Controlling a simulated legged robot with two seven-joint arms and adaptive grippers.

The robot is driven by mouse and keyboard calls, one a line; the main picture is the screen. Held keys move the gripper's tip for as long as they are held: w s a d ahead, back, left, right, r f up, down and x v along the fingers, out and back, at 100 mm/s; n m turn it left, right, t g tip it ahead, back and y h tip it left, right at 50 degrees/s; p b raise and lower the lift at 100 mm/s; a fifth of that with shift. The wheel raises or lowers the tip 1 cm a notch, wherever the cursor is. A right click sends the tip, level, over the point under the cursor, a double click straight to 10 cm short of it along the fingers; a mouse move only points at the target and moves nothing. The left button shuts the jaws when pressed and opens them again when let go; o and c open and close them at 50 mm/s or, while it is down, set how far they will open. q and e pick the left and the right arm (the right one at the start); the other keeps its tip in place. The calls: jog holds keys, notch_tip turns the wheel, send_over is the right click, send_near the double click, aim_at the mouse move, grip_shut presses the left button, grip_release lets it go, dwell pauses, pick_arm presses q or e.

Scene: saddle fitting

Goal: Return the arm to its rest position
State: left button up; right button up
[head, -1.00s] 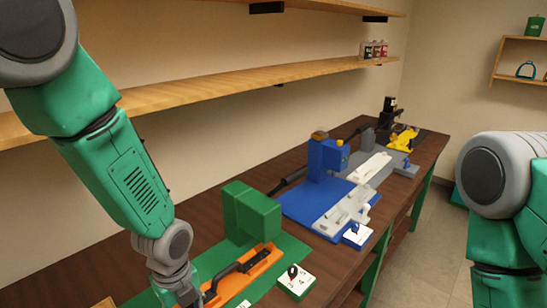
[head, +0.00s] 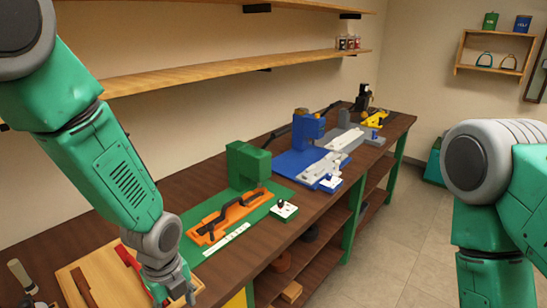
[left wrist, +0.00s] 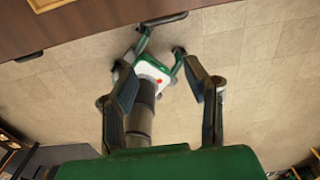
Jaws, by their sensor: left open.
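My left arm comes in from the left in the head view. Its gripper (head: 180,298) is low in the picture, in front of the wooden tray's right part.
The brown workbench (head: 225,205) carries a green fixture (head: 247,165) with an orange piece (head: 228,215), a blue fixture (head: 308,130) and a wooden tray (head: 100,268) with tools. Shelves (head: 220,74) hang above. Free floor (head: 400,240) lies right of the bench.

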pick_arm(q)
jog(key=s+a+f+n+b, duration=0.3)
jog(key=s+f+n+b, duration=0.2)
jog(key=s+f+n, duration=0.2)
jog(key=s+a+f+n+b, duration=0.2)
jog(key=s+f+n+b, duration=0.3)
jog(key=s+f+n, duration=0.3)
jog(key=s+a+f+n+b, duration=0.3)
jog(key=s+f+n+b, duration=0.2)
jog(key=f+n, duration=0.5)
notch_tip(320, 180, down, 3)
jog(key=s, duration=0.2)
jog(key=shift+s+a+f+t+b, duration=0.2)
jog(key=shift+s+a+t+b, duration=0.1)
jog(key=shift+s+b, duration=0.05)
pick_arm(e)
notch_tip(320, 180, down, 16)
jog(key=shift+r, duration=0.15)
pick_arm(q)
jog(key=shift+w, duration=0.15)
pick_arm(e)
jog(key=shift+s, duration=0.1)
